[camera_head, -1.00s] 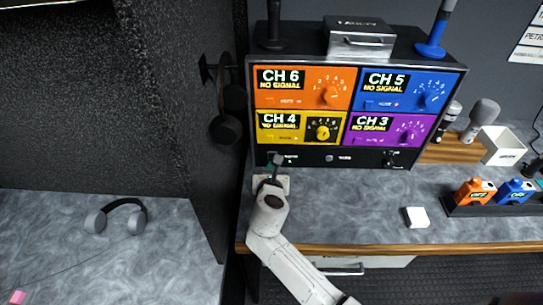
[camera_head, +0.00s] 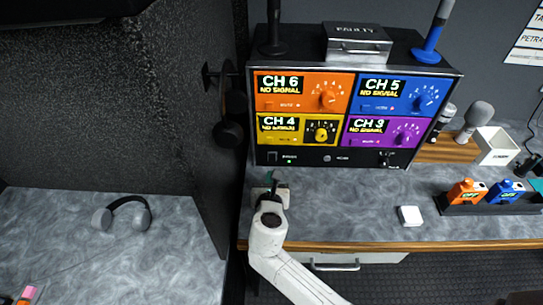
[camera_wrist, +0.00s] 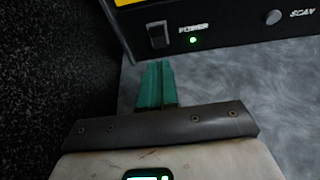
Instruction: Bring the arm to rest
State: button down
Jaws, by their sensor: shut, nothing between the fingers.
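My arm (camera_head: 268,238) reaches up from the bottom of the head view over the grey counter. My gripper (camera_head: 271,176) is at its end, just in front of the lower left of the receiver rack (camera_head: 340,158). In the wrist view the teal fingers (camera_wrist: 157,68) are together with nothing between them. They point at the rack's front panel, below the power switch (camera_wrist: 158,36). A green light (camera_wrist: 193,40) glows beside that switch. The fingers appear apart from the panel.
The rack shows four channel modules, each reading no signal. A dark partition wall (camera_head: 208,150) with hanging headphones (camera_head: 229,132) stands close left of my arm. A white block (camera_head: 410,216), a battery tray (camera_head: 480,207) and microphones (camera_head: 476,117) are to the right. The counter between is clear.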

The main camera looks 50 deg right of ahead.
dwell(0.5)
